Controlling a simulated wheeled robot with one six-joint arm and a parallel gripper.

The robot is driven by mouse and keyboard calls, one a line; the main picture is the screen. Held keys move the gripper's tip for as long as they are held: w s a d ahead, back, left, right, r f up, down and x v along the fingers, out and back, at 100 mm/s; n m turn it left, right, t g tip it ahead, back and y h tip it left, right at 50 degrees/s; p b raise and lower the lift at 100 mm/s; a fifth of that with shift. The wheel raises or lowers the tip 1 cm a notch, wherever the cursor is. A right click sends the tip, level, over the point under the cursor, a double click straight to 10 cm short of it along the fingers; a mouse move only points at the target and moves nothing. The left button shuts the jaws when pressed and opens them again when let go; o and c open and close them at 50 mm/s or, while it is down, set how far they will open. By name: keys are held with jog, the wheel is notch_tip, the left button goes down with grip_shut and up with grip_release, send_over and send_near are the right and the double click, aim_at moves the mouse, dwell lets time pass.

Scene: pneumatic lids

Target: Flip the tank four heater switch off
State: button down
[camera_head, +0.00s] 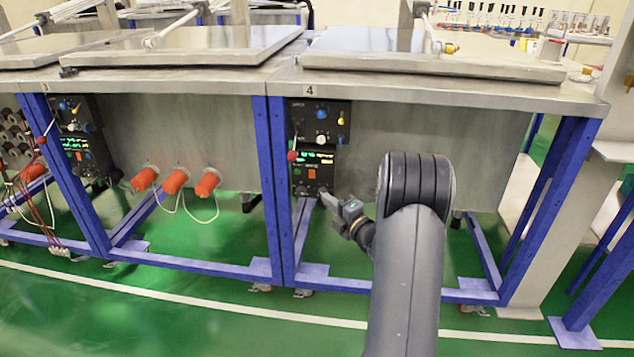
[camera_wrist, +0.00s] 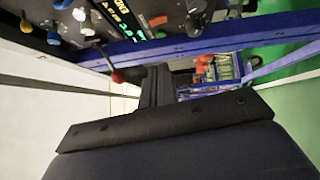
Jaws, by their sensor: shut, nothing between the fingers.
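The tank four control panel (camera_head: 342,112) is black and sits on the front of the tank marked 4 (camera_head: 309,91), beside a blue leg. Its lower unit has a lit green display (camera_head: 318,157) and an orange-red rocker switch (camera_head: 312,173), which also shows at the top of the wrist view (camera_wrist: 157,20). I take this for the heater switch; its label and position are too small to read. My gripper (camera_head: 326,197) is shut and empty, just below the panel and apart from the switch. In the wrist view its fingers (camera_wrist: 158,74) point up toward the panel's edge.
A red-ball lever (camera_head: 292,156) sticks out at the panel's left, near my fingers in the wrist view (camera_wrist: 117,75). Blue and yellow knobs sit above. Tank 3's panel (camera_head: 76,140) and orange plugs (camera_head: 175,180) are left. Open space lies under tank four.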

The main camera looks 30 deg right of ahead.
jog(key=b, duration=0.2)
send_near(309, 172)
jog(key=w+a, duration=0.3)
jog(key=shift+w+d+r+b, duration=0.1)
jog(key=shift+w+d+b, duration=0.05)
jog(key=shift+w+d, duration=0.4)
jog(key=shift+w+d+r+b, duration=0.15)
jog(key=shift+w+d, duration=0.2)
jog(key=shift+w, duration=0.45)
jog(key=shift+f, duration=0.1)
